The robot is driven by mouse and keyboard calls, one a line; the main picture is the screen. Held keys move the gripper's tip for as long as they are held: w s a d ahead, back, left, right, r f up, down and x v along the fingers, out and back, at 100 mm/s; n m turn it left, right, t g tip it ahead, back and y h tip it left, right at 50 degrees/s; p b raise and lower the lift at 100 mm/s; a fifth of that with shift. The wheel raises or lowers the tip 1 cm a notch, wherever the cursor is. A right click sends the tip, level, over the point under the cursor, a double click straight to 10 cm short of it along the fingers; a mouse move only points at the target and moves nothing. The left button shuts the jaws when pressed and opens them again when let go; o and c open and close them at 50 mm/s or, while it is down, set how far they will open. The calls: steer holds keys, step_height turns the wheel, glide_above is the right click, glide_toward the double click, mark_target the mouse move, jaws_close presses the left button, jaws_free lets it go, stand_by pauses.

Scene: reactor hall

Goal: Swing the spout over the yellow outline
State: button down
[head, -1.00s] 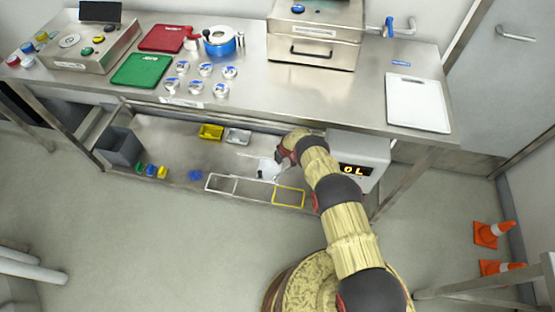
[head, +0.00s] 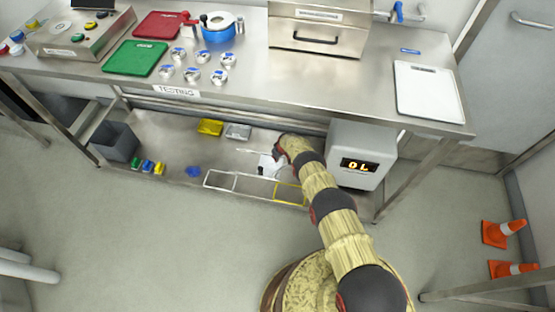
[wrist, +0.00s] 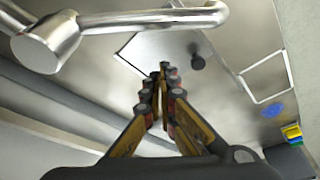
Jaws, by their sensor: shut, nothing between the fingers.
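The yellow outline (head: 289,193) lies on the lower shelf under the table in the head view, partly covered by my arm. A shiny metal pipe with a round end (wrist: 48,42) crosses the top left of the wrist view, close to the camera; it looks like the spout. I cannot make it out in the head view. My gripper (wrist: 163,68) is shut and empty, its fingertips together below and right of the pipe, apart from it in the picture. In the head view my arm reaches in under the tabletop and its fingers are hard to see.
A white outline (head: 220,181) lies left of the yellow one. A white sheet with a black knob (wrist: 197,62) sits under my fingertips' line of sight. A box with a lit display (head: 361,155) stands right of my arm. The tabletop edge (head: 300,112) overhangs the shelf.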

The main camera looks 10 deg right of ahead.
mark_target(285, 168)
steer(key=shift+s+d+r+p, duration=0.1)
steer(key=shift+s+d+p, duration=0.3)
steer(key=shift+s, duration=0.45)
steer(key=shift+s+d+p, duration=0.35)
steer(key=shift+s+d, duration=0.05)
steer(key=shift+s, duration=0.45)
steer(key=shift+s+d+r+p, duration=0.15)
steer(key=shift+s+p, duration=0.05)
steer(key=shift+p, duration=0.45)
steer(key=shift+p, duration=0.35)
